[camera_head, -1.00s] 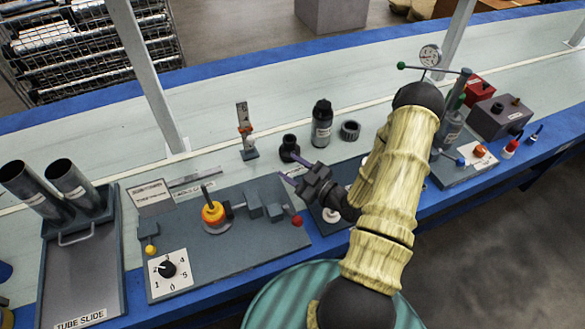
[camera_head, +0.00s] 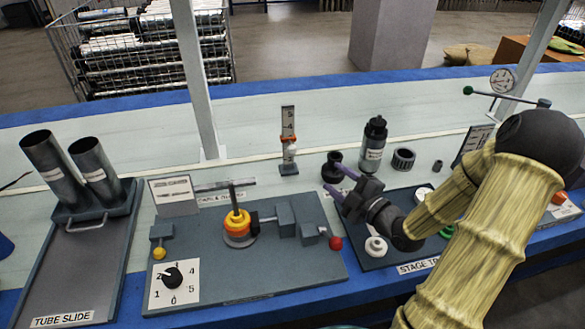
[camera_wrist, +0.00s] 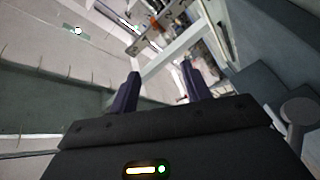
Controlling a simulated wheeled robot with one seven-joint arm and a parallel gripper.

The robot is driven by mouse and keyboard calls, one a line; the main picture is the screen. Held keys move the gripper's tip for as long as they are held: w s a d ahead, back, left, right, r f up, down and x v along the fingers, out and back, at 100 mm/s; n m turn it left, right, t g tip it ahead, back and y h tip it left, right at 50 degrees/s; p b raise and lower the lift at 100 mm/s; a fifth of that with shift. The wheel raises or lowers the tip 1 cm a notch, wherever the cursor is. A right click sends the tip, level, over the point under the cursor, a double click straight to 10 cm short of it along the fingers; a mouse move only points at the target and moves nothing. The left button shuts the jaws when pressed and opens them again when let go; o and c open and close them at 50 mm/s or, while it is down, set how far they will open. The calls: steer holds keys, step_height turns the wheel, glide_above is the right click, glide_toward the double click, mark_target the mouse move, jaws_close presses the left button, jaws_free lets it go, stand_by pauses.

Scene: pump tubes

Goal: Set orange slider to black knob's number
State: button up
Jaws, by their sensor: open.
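The orange slider (camera_head: 289,140) sits on an upright grey scale (camera_head: 288,117) at the back of the bench. It is just below the printed 4; the 5 is above, and lower numbers are not readable. The black knob (camera_head: 173,277) is on a white dial plate (camera_head: 187,294) at the front left, numbered around its rim. Its white mark seems to point up-left, near the 2, but it is small. My gripper (camera_head: 337,180) is open and empty, to the right of and nearer than the scale, apart from it. Its two fingers (camera_wrist: 160,85) show in the wrist view.
A black bottle (camera_head: 373,145), a black cup-like part (camera_head: 332,167) and a ribbed ring (camera_head: 403,159) stand near my gripper. A white post (camera_head: 195,80) rises behind, left of the scale.

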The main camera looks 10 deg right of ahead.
mark_target(292, 150)
steer(key=shift+s+a+f+n+b, duration=0.3)
steer(key=shift+n+b, duration=0.35)
steer(key=shift+n, duration=0.15)
steer(key=shift+w, duration=0.1)
steer(key=b+x, duration=0.3)
steer(key=x, duration=1.4)
steer(key=shift+w+a+f, duration=0.1)
steer(key=shift+c, duration=0.5)
